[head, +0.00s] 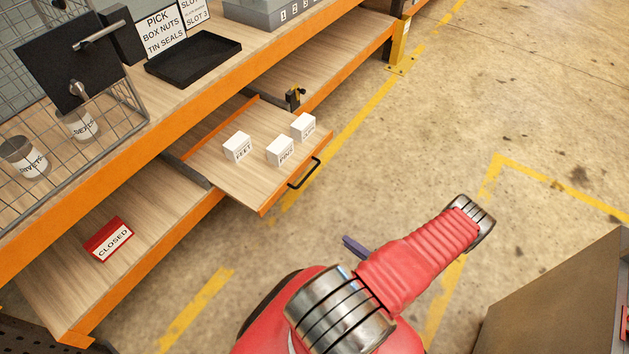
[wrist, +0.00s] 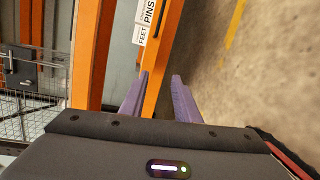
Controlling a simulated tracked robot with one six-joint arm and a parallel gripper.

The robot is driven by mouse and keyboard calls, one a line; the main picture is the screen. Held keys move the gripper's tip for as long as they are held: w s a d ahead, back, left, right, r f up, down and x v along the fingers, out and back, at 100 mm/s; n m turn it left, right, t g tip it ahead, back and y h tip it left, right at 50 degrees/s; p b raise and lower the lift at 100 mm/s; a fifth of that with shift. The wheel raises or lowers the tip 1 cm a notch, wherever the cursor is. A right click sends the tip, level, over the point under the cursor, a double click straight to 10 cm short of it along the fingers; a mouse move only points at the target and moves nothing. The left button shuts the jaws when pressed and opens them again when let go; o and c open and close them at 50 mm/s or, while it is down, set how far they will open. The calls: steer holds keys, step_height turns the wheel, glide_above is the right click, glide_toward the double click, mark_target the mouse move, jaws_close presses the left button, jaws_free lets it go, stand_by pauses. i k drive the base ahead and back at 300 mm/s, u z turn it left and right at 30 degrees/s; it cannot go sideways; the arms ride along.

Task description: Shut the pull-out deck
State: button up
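The pull-out deck (head: 225,178) is a wooden board with orange edges, and it sticks out from under the bench top. A black bar handle (head: 304,174) is on its front edge. Three white boxes stand on it, among them the FEET box (head: 237,147) and the PINS box (head: 280,151). In the head view a purple finger of my gripper (head: 355,246) shows in front of the deck, apart from the handle. In the wrist view my gripper (wrist: 160,76) has its two purple fingers spread with nothing held. The FEET and PINS boxes (wrist: 145,20) appear beyond the fingertips.
A black tray (head: 193,62) and a wire basket (head: 75,135) sit on the bench top. A small dark latch-like part (head: 294,98) stands by the deck's far side. A brown box-like body (head: 560,300) stands at lower right. Open floor lies between.

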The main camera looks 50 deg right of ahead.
mark_target(254, 183)
steer(key=u, duration=1.05)
steer(key=i, duration=0.9)
steer(key=z, duration=2.15)
